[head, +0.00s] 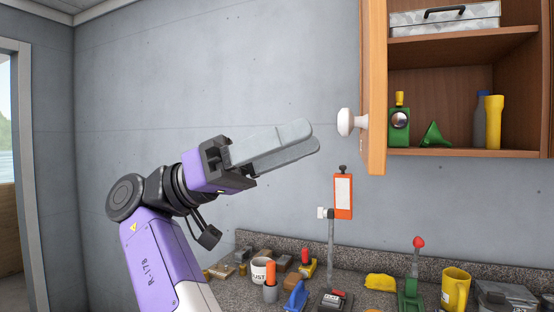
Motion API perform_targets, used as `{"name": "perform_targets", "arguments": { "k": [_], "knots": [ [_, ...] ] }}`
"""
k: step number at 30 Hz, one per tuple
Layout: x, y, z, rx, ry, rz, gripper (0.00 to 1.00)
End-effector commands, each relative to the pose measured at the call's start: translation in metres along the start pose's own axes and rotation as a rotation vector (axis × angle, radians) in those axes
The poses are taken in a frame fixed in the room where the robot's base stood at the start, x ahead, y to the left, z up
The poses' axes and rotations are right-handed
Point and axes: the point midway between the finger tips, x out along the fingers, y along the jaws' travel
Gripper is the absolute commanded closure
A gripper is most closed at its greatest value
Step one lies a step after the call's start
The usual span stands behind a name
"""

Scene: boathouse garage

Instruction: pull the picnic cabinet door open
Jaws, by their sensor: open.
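The wooden wall cabinet (442,53) is at the upper right, and its inside is in view. Its door (374,85) stands swung open at the cabinet's left side, seen nearly edge-on. A white round knob (346,122) sticks out to the left from the door's lower part. My gripper (312,138) is left of the knob at about its height, with a gap between them in the picture. Its two grey fingers point right and are open, with nothing between them. The fingers overlap in this view, so the space between them is hard to see.
The cabinet holds a patterned case (440,20), green items and a yellow flashlight (494,122). Below, a speckled counter (235,290) is crowded with tools, a mug (263,268), a yellow cup (455,289) and an upright stand with an orange-framed card (343,196). The wall behind my gripper is bare.

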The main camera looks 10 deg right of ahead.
Motion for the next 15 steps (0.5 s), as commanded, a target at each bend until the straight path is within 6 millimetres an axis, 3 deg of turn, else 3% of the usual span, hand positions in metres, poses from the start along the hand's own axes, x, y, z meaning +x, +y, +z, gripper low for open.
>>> {"name": "perform_targets", "arguments": {
  "k": [15],
  "knots": [
    [-0.023, -0.001, 0.001, -0.001, -0.005, 0.004, 0.47]
  ]
}}
